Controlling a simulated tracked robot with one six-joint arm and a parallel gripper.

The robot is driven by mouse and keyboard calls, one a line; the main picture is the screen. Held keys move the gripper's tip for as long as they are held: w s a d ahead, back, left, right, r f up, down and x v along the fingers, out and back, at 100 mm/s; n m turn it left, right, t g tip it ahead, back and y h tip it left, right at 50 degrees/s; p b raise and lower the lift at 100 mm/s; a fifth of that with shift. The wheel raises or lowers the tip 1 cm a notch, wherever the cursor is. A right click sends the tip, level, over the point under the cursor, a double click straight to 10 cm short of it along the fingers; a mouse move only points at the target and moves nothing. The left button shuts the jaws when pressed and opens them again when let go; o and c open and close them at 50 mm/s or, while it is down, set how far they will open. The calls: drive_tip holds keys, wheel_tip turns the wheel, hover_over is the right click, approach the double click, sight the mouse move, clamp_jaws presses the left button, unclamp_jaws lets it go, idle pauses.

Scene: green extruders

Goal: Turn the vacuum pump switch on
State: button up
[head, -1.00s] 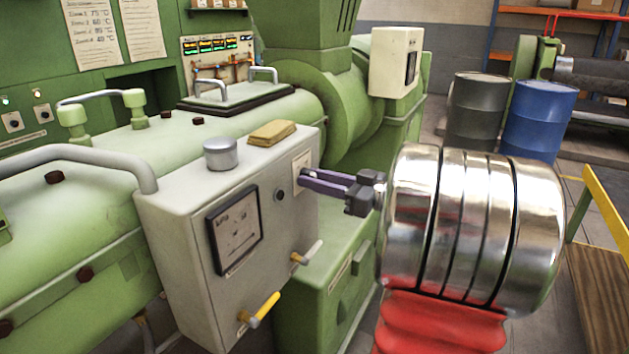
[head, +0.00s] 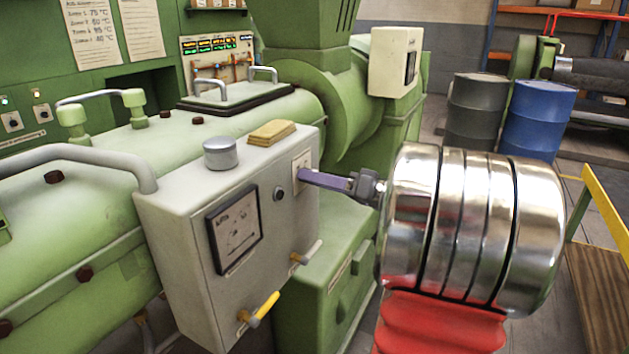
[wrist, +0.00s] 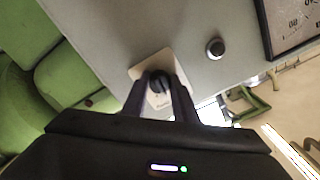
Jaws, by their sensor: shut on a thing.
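The vacuum pump switch is a small black rotary knob (wrist: 160,84) on a pale plate (wrist: 150,66), seen in the wrist view. The plate is on the front face of the grey control box (head: 172,215). My gripper (head: 304,176) reaches it from the right in the head view, and its fingers hide the knob there. In the wrist view my gripper (wrist: 160,90) is shut with the knob between its fingertips. The fingers are stacked edge-on in the head view, so they look like one bar.
A gauge (head: 234,228) and a small round button (head: 279,193) are beside the plate. A yellow-handled valve (head: 262,309) and a grey-handled valve (head: 307,253) stick out lower on the box. A grey cylinder (head: 220,153) and a yellow block (head: 271,133) are on top.

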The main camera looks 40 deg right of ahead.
drive_tip(key=m, duration=0.6)
drive_tip(key=shift+d+m, duration=0.1)
drive_tip(key=shift+m, duration=0.2)
idle(0.4)
drive_tip(key=o, duration=1.1)
drive_tip(key=shift+c, duration=0.2)
drive_tip(key=v, duration=1.3)
drive_tip(key=shift+s, duration=0.45)
